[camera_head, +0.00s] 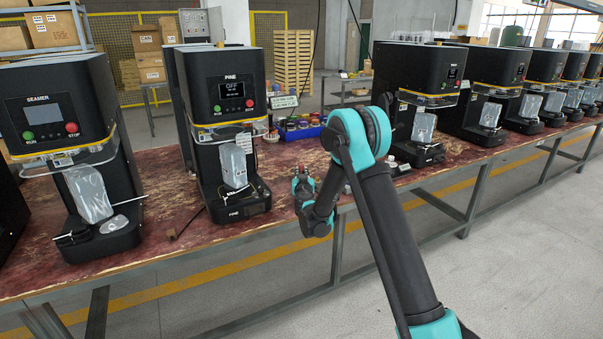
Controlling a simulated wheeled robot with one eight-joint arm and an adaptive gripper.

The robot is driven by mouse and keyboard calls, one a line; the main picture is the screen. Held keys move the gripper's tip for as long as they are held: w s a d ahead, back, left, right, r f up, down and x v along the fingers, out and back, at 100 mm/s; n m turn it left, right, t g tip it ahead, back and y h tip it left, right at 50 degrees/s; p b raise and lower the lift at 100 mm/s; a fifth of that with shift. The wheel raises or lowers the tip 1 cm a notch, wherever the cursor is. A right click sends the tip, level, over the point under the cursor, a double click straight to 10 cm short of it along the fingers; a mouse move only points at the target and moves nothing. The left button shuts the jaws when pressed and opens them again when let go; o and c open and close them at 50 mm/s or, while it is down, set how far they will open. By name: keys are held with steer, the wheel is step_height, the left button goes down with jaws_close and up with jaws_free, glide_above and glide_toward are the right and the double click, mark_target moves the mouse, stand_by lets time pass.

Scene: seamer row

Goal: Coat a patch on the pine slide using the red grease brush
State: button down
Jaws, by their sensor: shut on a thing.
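The pine machine (207,120) stands left of centre on the red-brown bench. The slide itself is hard to tell apart from the dark base. My gripper (300,182) is right of this base, above the bench's front part and apart from the machine. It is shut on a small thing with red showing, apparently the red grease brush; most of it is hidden.
The seamer machine (55,120) stands at the left. More machines line the bench to the right. A blue bin (300,131) with small jars and green-white signs (283,102) sit behind my gripper. Bare bench (165,195) lies between the seamer and pine machines.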

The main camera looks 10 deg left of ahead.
mark_target(302, 165)
steer(key=shift+f, duration=0.4)
stand_by(1.2)
steer(key=shift+r, duration=3.5)
steer(key=s+d+m+h, duration=0.1)
steer(key=s+d, duration=0.2)
steer(key=d, duration=1.3)
steer(key=s+d+m+h, duration=0.1)
steer(key=s+d+h, duration=0.1)
steer(key=d, duration=1.5)
steer(key=shift+s+f, duration=0.35)
steer(key=shift+s, duration=0.2)
steer(key=shift+a, duration=0.1)
